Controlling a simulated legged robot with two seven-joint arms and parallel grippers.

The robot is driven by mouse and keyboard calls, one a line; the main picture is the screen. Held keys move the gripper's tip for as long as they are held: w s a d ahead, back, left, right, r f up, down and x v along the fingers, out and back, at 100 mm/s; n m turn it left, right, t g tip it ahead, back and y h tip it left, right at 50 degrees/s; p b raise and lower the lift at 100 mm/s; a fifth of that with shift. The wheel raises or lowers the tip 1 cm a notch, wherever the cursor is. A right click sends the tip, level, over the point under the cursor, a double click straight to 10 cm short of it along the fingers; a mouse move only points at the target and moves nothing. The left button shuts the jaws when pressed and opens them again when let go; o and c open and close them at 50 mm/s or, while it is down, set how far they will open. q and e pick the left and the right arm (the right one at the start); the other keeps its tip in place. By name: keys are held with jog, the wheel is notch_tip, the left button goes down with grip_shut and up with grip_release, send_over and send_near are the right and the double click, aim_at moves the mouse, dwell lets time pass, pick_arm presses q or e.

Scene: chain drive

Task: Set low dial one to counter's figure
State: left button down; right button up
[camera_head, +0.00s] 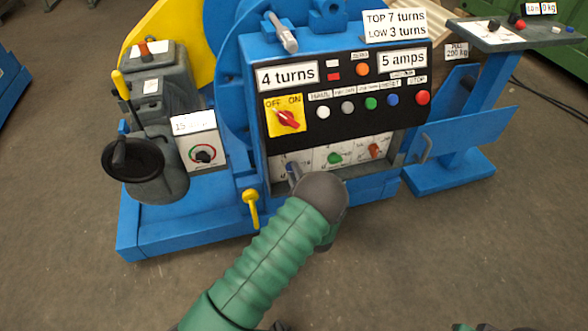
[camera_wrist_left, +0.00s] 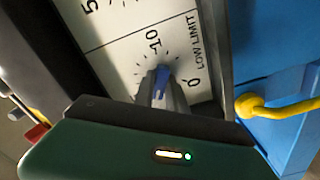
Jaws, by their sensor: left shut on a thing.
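The low limit dial with a blue top (camera_head: 291,168) is the leftmost of three small dials on the white strip under the control panel. My left gripper (camera_head: 296,180) is at this dial, mostly hidden by my own wrist. In the left wrist view the jaws are shut on the low limit dial (camera_wrist_left: 162,78), its blue mark lying between the printed 10 and 0; the exact reading is unclear. The counter (camera_head: 288,75) reads 4 turns. A sign (camera_head: 394,24) says TOP 7 turns, LOW 3 turns.
A green dial (camera_head: 334,158) and an orange-red dial (camera_head: 375,151) sit right of the blue one. Above are a red switch (camera_head: 287,118) and several push buttons. A yellow handle (camera_head: 251,205) hangs at left, close to my arm. The floor in front is clear.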

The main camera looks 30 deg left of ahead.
pick_arm(q)
jog(key=shift+d+f+m, duration=0.15)
jog(key=shift+f+m, duration=0.05)
jog(key=shift+m, duration=0.4)
jog(key=shift+f+p, duration=0.1)
jog(key=shift+p, duration=0.2)
jog(key=c, duration=1.4)
grip_release()
jog(key=shift+o, duration=0.2)
jog(key=shift+s+r, duration=0.1)
jog(key=shift+r, duration=0.1)
jog(key=p+v, duration=0.5)
jog(key=v, duration=1.1)
jog(key=shift+s+d+p, duration=0.2)
jog(key=shift+d+p, duration=0.05)
jog(key=shift+p, duration=0.05)
